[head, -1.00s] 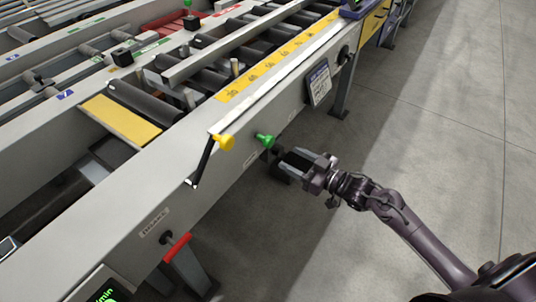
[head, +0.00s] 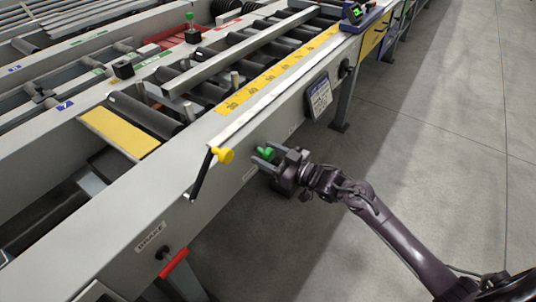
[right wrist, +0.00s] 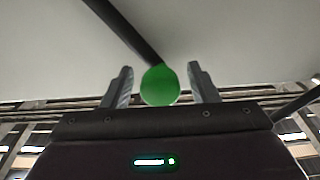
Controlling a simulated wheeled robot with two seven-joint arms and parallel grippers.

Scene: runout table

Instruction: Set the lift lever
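The lever with a green knob (head: 266,152) sticks out from the side of the runout table (head: 215,185). In the right wrist view its green knob (right wrist: 160,85) sits between my two fingers, with a gap on each side, and its dark shaft runs up and left. My right gripper (head: 264,158) is open around the knob; in the right wrist view its fingers (right wrist: 160,88) stand apart. I cannot tell which lever is the lift lever; the small label near the green knob is too small to read. My left gripper is not in view.
A lever with a yellow knob (head: 225,155) stands just left of my right gripper. A red handle (head: 174,262) is lower left, below a label reading BRAKE (head: 151,236). Floor to the right is clear.

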